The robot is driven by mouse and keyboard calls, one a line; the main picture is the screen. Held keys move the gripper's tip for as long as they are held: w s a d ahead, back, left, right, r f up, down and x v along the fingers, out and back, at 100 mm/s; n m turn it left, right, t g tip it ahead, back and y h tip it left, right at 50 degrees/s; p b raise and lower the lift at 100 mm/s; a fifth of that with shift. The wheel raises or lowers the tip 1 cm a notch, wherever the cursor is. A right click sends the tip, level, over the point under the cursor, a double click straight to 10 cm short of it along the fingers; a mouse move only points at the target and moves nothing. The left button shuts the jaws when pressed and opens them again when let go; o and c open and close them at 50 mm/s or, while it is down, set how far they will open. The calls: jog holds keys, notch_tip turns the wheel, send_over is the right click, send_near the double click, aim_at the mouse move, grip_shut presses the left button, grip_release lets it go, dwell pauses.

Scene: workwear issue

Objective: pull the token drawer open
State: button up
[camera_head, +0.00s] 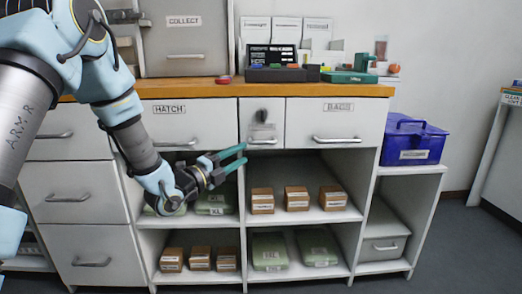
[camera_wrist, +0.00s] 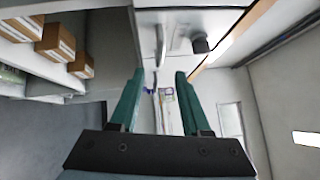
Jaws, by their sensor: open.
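The narrow drawer (camera_head: 261,122) between the drawers labelled HATCH and BAGS is the likely token drawer; its own label is too small to read. It looks closed, with a dark round knob (camera_head: 263,115) above a bar handle (camera_head: 263,141). My gripper (camera_head: 243,155) is open and empty, its green fingers just left of and slightly below that handle in the head view. In the wrist view, turned on its side, the handle (camera_wrist: 160,45) shows beyond and between the fingertips (camera_wrist: 160,73), apparently untouched. The knob (camera_wrist: 199,42) is to its right.
The HATCH drawer (camera_head: 187,123) and BAGS drawer (camera_head: 334,124) flank it, both closed. Open shelves below hold small brown boxes (camera_head: 296,198) and green packs (camera_head: 269,251). A blue case (camera_head: 412,140) stands at the right. The counter (camera_head: 220,89) above carries several items.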

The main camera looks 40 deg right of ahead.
aim_at(259, 144)
jog(key=d, duration=0.6)
jog(key=w+d+r, duration=0.1)
jog(key=d, duration=0.2)
jog(key=shift+d+r, duration=0.1)
jog(key=shift+d, duration=0.15)
grip_shut()
dwell(1.0)
